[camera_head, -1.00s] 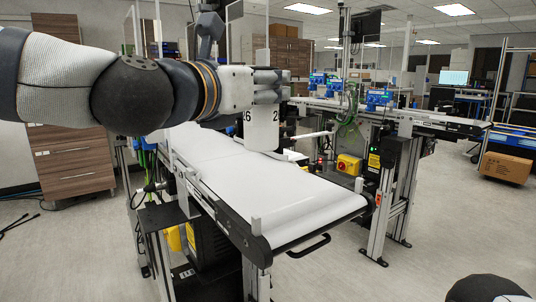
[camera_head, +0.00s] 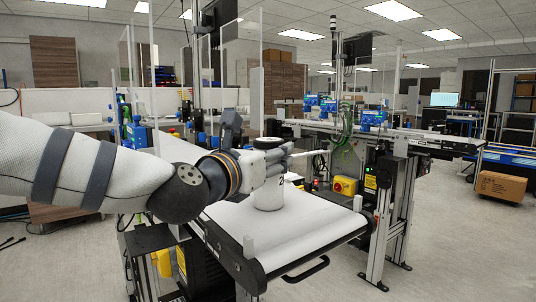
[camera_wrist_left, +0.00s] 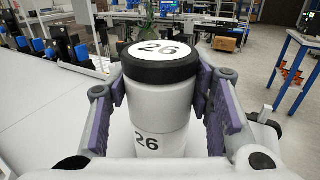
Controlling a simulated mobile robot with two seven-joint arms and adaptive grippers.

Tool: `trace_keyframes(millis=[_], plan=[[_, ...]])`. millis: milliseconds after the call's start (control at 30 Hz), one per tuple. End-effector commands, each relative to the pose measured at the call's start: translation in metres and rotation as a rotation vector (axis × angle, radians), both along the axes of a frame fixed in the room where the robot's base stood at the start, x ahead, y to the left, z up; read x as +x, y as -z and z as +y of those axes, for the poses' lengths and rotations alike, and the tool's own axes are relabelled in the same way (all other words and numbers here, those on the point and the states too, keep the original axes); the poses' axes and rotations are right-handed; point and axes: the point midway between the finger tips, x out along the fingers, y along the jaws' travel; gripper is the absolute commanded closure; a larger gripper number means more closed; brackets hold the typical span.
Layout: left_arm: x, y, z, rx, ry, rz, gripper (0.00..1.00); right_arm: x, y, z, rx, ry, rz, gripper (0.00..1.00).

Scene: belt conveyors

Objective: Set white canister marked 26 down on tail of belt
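The white canister marked 26 (camera_head: 268,198) stands upright at the white belt (camera_head: 300,235), behind its near rounded end. I cannot tell if its base touches the belt. In the left wrist view the canister (camera_wrist_left: 160,105) has a black-rimmed lid and "26" on lid and side. My left gripper (camera_head: 272,163) comes in from the left around its upper part. In the wrist view its purple finger pads lie against both sides of the canister, so it looks shut on it. My right gripper is in neither current view.
The belt in front of the canister is clear. A second conveyor (camera_head: 420,138) stands behind to the right.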

Motion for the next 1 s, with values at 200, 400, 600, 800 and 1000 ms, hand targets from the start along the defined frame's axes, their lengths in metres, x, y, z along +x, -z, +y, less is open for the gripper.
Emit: trace_keyframes(millis=[200,400,600,800,1000], plan=[[0.0,0.0,0.0,0.001,0.0,0.002,0.34,0.0,0.0,0.0,0.0,0.0,0.0,0.6],[0.0,-0.003,0.0,0.001,0.0,0.0,0.34,0.001,-0.001,0.0,0.0,0.0,-0.003,0.6],[-0.028,-0.005,0.015,-0.002,0.0,0.002,0.34,0.003,-0.003,0.0,0.0,0.0,-0.009,0.6],[-0.075,-0.005,0.039,-0.003,0.0,0.001,0.34,0.005,-0.005,0.0,0.0,0.0,-0.015,0.6],[-0.103,-0.004,0.053,-0.001,-0.001,0.0,0.34,0.006,-0.007,0.0,0.0,0.0,-0.02,0.6]])
